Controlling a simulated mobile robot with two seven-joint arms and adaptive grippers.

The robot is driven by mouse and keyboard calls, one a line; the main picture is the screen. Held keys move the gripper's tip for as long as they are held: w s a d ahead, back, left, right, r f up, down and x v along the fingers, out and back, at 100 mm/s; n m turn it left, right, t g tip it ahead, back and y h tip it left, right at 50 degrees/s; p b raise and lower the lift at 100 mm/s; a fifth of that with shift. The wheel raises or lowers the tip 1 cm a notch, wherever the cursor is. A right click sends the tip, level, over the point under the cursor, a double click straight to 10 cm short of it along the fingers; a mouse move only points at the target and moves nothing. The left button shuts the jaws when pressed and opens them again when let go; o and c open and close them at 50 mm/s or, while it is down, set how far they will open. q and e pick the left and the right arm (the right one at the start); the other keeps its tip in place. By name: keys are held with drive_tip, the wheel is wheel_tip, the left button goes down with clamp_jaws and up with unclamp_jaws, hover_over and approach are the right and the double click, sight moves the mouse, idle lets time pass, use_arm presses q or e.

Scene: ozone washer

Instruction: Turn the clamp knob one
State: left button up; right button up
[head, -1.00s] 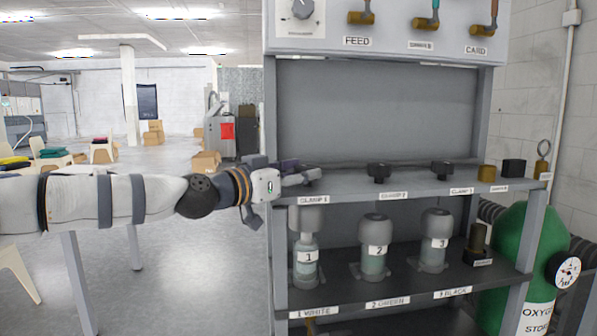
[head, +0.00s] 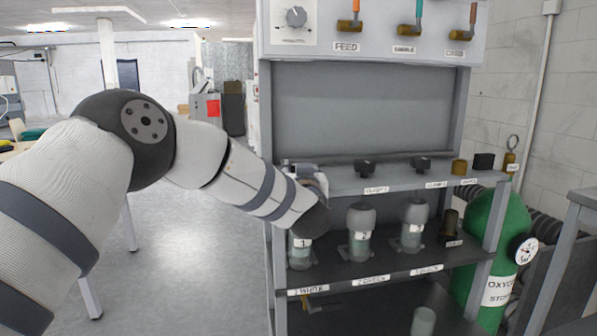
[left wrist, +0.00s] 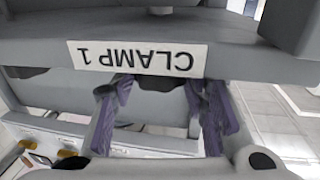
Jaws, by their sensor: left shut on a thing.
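My left gripper (head: 303,170) is at the left end of the upper shelf (head: 400,184), partly hidden behind my own forearm. In the left wrist view, which is upside down, its two purple-padded fingers (left wrist: 160,100) stand on either side of the dark clamp knob one (left wrist: 158,83), just behind the CLAMP 1 label (left wrist: 137,57). The gripper is shut on that knob, which is mostly hidden by the shelf edge. In the head view the knob is hidden by my gripper and arm. My right gripper is not in view.
Two more black clamp knobs, the middle one (head: 365,167) and the right one (head: 421,163), stand along the shelf. Bottles, including bottle 2 (head: 361,240), sit below, close to my forearm. A green oxygen cylinder (head: 505,240) stands at right. The floor at left is open.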

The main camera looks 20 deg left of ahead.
use_arm(q)
drive_tip(key=shift+w+d+n+g+y, duration=0.15)
drive_tip(key=shift+n+g+y, duration=0.35)
drive_tip(key=shift+n+y, duration=0.5)
drive_tip(key=shift+y+b, duration=0.3)
drive_tip(key=shift+y, duration=0.1)
drive_tip(key=o, duration=1.1)
drive_tip(key=shift+o, duration=0.2)
drive_tip(key=v, duration=1.2)
drive_tip(key=shift+r, duration=0.15)
drive_tip(key=shift+d, duration=0.1)
